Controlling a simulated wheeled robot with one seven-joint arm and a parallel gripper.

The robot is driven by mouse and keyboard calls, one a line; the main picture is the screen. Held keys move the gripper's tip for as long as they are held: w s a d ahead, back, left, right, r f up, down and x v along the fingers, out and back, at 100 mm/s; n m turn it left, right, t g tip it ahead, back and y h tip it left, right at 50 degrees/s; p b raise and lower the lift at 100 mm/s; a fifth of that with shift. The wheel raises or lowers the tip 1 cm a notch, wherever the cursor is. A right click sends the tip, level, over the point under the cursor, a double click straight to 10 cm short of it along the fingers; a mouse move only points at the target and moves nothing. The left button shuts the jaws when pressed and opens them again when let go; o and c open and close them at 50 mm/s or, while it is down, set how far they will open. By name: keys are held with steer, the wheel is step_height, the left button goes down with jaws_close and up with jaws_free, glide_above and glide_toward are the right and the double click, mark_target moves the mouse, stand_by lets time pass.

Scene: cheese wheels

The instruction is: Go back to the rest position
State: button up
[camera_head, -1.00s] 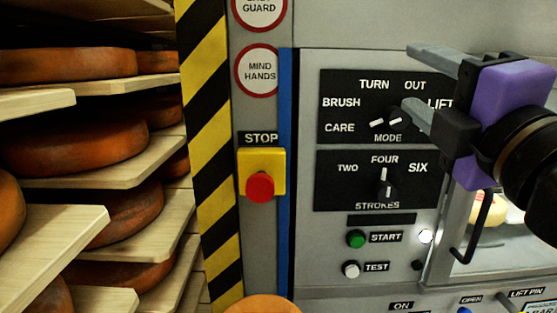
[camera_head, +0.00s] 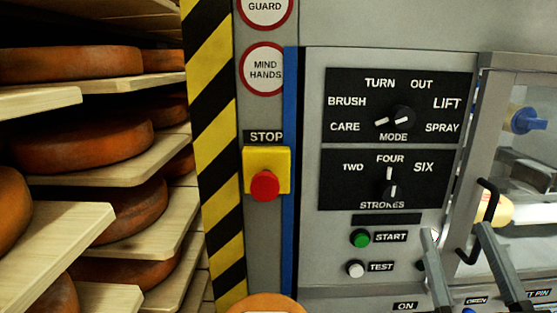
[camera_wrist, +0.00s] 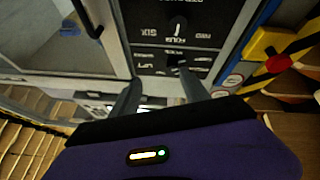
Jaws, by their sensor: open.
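My gripper (camera_head: 468,268) shows at the lower right of the head view as two grey fingers, spread apart with nothing between them. It is in front of the machine's panel and the window's lower left corner. In the wrist view my gripper (camera_wrist: 160,92) points at the panel, its fingers apart and empty. The mode knob (camera_head: 402,118) and strokes knob (camera_head: 392,190) sit on black plates. The mode pointer is toward CARE and the strokes pointer toward FOUR. The green start button (camera_head: 360,238) and white test button (camera_head: 355,269) are below.
A red stop button (camera_head: 264,185) on a yellow box is left of the panel, beside a striped post (camera_head: 213,150). Cheese wheels (camera_head: 80,145) lie on wooden shelves at left. A black handle (camera_head: 487,215) sticks out from the window frame near my gripper.

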steer(key=s+a+f+m+g+y, duration=0.1)
steer(key=s+f+g, duration=0.8)
steer(key=s+f, duration=2)
steer(key=shift+a+f+m+y, duration=0.3)
steer(key=shift+a+m, duration=0.1)
steer(key=shift+a, duration=0.3)
